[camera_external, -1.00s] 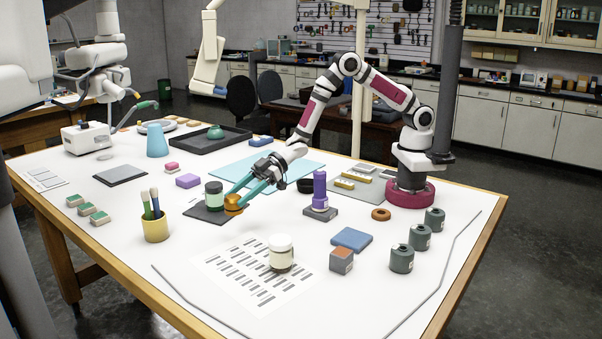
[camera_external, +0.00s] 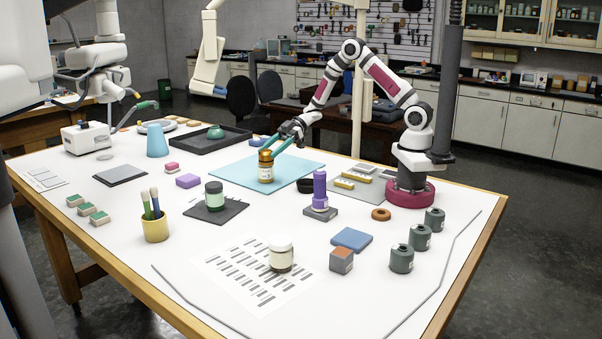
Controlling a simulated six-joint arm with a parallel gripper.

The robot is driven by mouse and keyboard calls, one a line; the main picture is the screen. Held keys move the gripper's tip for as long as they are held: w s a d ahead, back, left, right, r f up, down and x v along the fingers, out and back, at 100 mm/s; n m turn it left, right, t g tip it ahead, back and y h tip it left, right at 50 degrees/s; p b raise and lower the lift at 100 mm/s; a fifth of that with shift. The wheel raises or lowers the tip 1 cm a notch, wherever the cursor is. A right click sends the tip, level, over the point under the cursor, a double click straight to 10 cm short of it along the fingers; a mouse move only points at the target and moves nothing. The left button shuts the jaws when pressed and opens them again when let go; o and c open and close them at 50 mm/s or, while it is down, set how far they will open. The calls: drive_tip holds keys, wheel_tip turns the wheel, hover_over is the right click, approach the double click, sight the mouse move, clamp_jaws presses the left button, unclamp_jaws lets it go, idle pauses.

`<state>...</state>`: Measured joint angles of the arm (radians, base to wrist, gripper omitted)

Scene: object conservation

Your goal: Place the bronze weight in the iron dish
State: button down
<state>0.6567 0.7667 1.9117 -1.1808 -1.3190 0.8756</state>
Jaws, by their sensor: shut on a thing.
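My gripper (camera_external: 271,151), with teal fingers, is shut on the bronze weight (camera_external: 265,156), a small gold-brown piece. It is over the light blue mat in the back middle of the table. An amber body with a pale label (camera_external: 265,173) shows directly below the weight; I cannot tell whether it is a separate jar or part of the held thing. A small black dish (camera_external: 305,186), which looks like the iron dish, sits to the right and nearer the camera, beside the purple bottle. The dish's inside is hard to see.
The purple bottle (camera_external: 320,188) stands upright on a grey block right of the dish. A green jar (camera_external: 213,195) stands on a dark pad to the left. The light blue mat (camera_external: 230,172) has free room. A brown ring (camera_external: 381,214) lies toward my base.

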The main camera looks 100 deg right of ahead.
drive_tip(key=s+d+n+y, duration=0.1)
drive_tip(key=s+d, duration=0.4)
drive_tip(key=s, duration=0.6)
drive_tip(key=s+d, duration=0.4)
drive_tip(key=s, duration=0.8)
drive_tip(key=shift+g, duration=0.4)
drive_tip(key=x, duration=0.4)
drive_tip(key=d+f+x, duration=0.1)
drive_tip(key=x, duration=0.3)
drive_tip(key=f+x, duration=0.1)
drive_tip(key=x, duration=0.3)
drive_tip(key=shift+w+d, duration=0.25)
drive_tip(key=shift+w, duration=0.2)
wheel_tip(320, 180, down, 4)
drive_tip(key=shift+w+f, duration=0.1)
drive_tip(key=shift+f, duration=0.1)
drive_tip(key=shift+c, duration=0.6)
unclamp_jaws()
